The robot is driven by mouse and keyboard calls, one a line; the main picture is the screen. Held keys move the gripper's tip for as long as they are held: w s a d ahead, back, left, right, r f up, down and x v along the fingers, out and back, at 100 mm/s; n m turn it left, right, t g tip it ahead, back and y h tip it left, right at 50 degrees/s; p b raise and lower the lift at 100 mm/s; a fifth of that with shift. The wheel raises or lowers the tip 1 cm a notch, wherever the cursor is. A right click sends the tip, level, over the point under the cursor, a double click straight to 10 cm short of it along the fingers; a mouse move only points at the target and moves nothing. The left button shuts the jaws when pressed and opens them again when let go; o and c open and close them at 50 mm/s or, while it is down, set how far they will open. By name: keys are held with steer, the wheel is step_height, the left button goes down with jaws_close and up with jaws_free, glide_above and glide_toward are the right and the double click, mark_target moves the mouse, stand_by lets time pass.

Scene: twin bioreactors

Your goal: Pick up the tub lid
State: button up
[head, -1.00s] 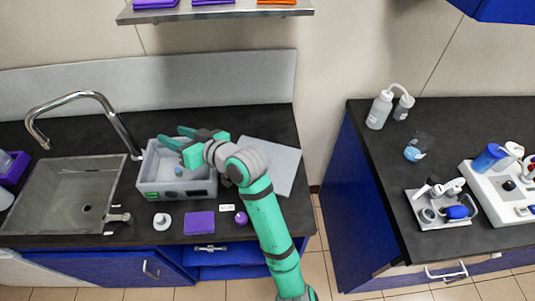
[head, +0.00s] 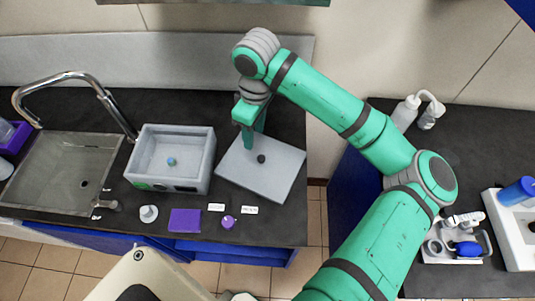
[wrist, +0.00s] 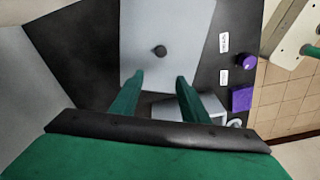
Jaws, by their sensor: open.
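The tub lid is a flat grey plate (head: 280,182) with a small black knob (head: 262,158), lying on the dark counter right of the tub. In the wrist view the lid (wrist: 185,25) lies ahead of the fingers, its knob (wrist: 160,51) a little beyond the gap between them. My gripper (head: 251,138) points down over the back part of the lid. Its two green fingers (wrist: 158,80) are apart with nothing between them. I cannot tell the exact height of the fingertips above the lid.
The grey open tub (head: 148,185) stands left of the lid, with a small blue thing inside. A purple block (head: 185,220), a purple knob (head: 228,222) and white labels lie along the front edge. A sink (head: 60,170) with a tap is at left; a wall stands behind.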

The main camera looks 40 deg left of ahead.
steer(key=d, duration=0.1)
glide_above(261, 158)
steer(key=shift+h, duration=0.4)
steer(key=f, duration=0.3)
steer(key=w+f, duration=0.1)
steer(key=f, duration=0.1)
steer(key=shift+s+f, duration=0.2)
steer(key=shift+f, duration=1.15)
steer(key=shift+s+f, duration=0.2)
steer(key=shift+f, duration=1.15)
jaws_close()
